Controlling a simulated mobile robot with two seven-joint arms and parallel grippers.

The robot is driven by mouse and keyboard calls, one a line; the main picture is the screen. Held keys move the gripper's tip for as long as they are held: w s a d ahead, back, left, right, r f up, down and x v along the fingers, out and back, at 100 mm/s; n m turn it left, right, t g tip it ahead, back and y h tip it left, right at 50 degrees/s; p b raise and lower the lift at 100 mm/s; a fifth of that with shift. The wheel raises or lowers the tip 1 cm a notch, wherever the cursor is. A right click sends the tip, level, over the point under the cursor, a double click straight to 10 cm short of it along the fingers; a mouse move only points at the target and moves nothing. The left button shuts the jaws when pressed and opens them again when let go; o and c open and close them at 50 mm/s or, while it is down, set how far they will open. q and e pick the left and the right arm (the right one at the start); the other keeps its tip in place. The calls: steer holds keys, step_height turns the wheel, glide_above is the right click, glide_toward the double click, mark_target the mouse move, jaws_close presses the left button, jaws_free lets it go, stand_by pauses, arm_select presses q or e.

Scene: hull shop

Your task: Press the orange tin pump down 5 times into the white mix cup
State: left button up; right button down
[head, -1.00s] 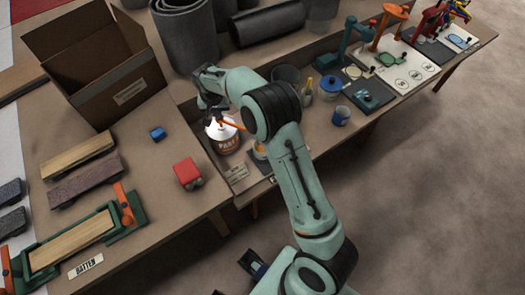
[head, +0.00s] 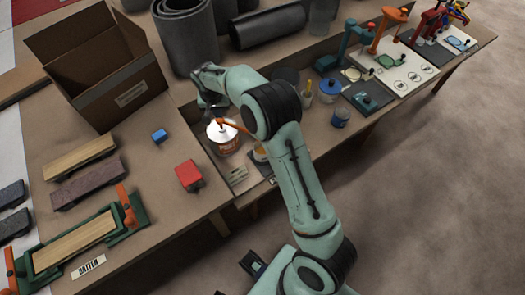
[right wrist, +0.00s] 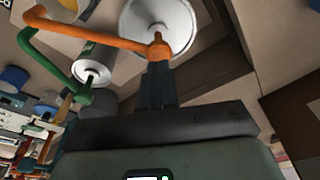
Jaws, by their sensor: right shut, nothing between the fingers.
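The orange tin pump (right wrist: 90,40) stands on a tin with a white top and orange band (head: 223,140). Its long bent spout reaches over the white mix cup (right wrist: 68,6), which is partly cut off in the right wrist view. In the head view the cup (head: 260,151) is partly hidden by my right arm and has orange inside. My right gripper (right wrist: 157,68) is shut and empty, its fingertips right at the pump's round head. In the head view the right gripper (head: 213,112) is above the tin; I cannot tell if it touches the pump. My left gripper is not in view.
A green pump (right wrist: 60,75) on another tin stands close beside in the right wrist view. A red block (head: 189,176) and a blue block (head: 159,136) lie left of the tin.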

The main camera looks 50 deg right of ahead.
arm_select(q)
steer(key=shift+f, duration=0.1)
arm_select(e)
steer(key=shift+f, duration=0.1)
stand_by(0.5)
steer(key=shift+f+b, duration=0.8)
steer(key=shift+f, duration=0.5)
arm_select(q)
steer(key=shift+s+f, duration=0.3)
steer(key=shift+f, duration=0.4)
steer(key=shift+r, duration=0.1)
arm_select(e)
steer(key=shift+r, duration=0.15)
arm_select(q)
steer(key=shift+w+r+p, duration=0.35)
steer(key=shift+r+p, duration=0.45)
steer(key=shift+p, duration=0.1)
arm_select(e)
steer(key=shift+r, duration=1.25)
steer(key=shift+r+p, duration=0.3)
steer(key=shift+r, duration=0.3)
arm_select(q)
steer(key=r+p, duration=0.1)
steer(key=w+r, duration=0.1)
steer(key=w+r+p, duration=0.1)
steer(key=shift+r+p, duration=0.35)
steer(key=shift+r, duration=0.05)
arm_select(e)
step_height(320, 180, up, 5)
steer(key=shift+f, duration=0.1)
